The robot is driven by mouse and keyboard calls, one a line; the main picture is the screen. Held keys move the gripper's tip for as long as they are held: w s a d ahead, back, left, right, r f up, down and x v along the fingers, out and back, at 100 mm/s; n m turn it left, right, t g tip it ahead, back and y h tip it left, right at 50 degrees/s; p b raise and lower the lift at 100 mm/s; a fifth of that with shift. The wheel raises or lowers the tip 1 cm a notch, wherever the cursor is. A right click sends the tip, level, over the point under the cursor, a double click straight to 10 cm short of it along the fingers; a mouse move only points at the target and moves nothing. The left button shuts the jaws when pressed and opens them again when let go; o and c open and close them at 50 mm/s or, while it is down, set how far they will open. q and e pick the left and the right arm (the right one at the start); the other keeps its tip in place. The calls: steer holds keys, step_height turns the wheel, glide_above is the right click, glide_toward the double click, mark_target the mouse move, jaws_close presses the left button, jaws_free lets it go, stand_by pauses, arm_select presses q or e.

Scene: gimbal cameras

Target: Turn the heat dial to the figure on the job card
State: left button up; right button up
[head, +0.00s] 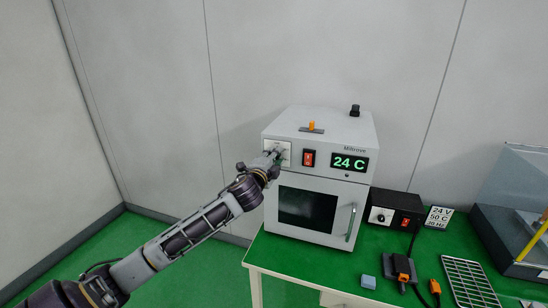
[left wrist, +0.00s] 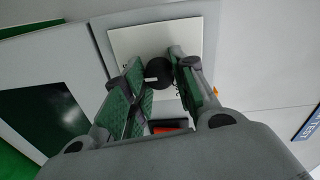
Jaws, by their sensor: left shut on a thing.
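The heat dial is a round black knob (left wrist: 159,72) on a pale square plate (left wrist: 125,43) in the left wrist view. My left gripper (head: 276,153) is at the upper left of the oven front, and its fingers (left wrist: 157,77) are shut on the knob from both sides. In the head view the gripper hides the knob. The white oven (head: 318,193) has a green display (head: 350,163) reading 24 C. The job card (head: 438,218) stands at the right and reads 24 V, 50 C and a third line that looks like 30 Hz. My right gripper is not in view.
A red rocker switch (head: 309,158) sits just right of the dial. An orange lever (head: 311,126) and a black knob (head: 355,110) are on the oven top.

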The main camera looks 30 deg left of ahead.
arm_select(q)
steer(key=o, duration=1)
steer(key=shift+o, duration=0.2)
steer(key=v, duration=1.2)
stand_by(0.4)
stand_by(0.5)
steer(key=shift+d, duration=0.1)
